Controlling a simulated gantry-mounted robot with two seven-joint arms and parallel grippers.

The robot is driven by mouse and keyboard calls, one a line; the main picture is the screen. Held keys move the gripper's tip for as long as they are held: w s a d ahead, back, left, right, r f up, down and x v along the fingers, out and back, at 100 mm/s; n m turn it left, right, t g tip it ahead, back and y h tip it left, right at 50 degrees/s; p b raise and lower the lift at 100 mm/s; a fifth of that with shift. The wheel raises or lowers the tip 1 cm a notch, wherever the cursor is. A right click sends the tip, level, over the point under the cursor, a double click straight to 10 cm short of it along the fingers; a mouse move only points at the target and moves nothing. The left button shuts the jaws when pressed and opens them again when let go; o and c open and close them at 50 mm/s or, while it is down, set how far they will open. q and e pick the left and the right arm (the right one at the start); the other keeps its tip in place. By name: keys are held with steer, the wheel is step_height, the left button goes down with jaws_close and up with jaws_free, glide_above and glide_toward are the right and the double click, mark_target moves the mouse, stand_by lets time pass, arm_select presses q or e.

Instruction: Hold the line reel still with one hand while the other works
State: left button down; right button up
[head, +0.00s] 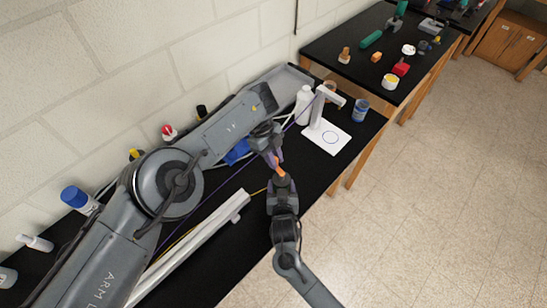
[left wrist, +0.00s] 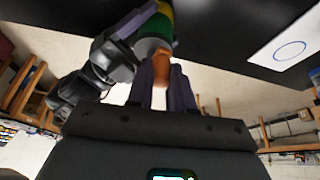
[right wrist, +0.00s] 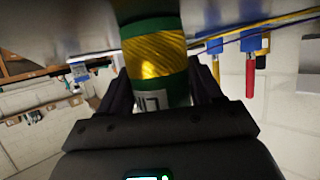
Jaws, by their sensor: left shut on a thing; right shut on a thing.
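The line reel (right wrist: 157,55), green with yellow line wound around its middle, fills the top of the right wrist view. My right gripper (right wrist: 160,88) is shut on its green end, one finger on each side. In the left wrist view the reel (left wrist: 160,28) has an orange end piece (left wrist: 161,74). My left gripper (left wrist: 166,90) is shut on that piece. In the head view the left gripper (head: 275,158) and right gripper (head: 281,180) meet tip to tip above the bench's front edge. Only a bit of orange shows between them; the rest of the reel is hidden.
A white rail (head: 190,248) lies along the black bench (head: 225,275). A white upright stands on a plate with a blue circle (head: 329,138), beside a white bottle (head: 304,104) and a blue can (head: 361,109). A purple line and a yellow line cross the bench. Open floor lies right.

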arm_select(q)
steer(key=c, duration=1)
jaws_free()
steer(key=shift+r, duration=0.1)
steer(key=v, duration=0.7)
steer(key=shift+a+r, duration=0.1)
steer(key=shift+a, duration=0.05)
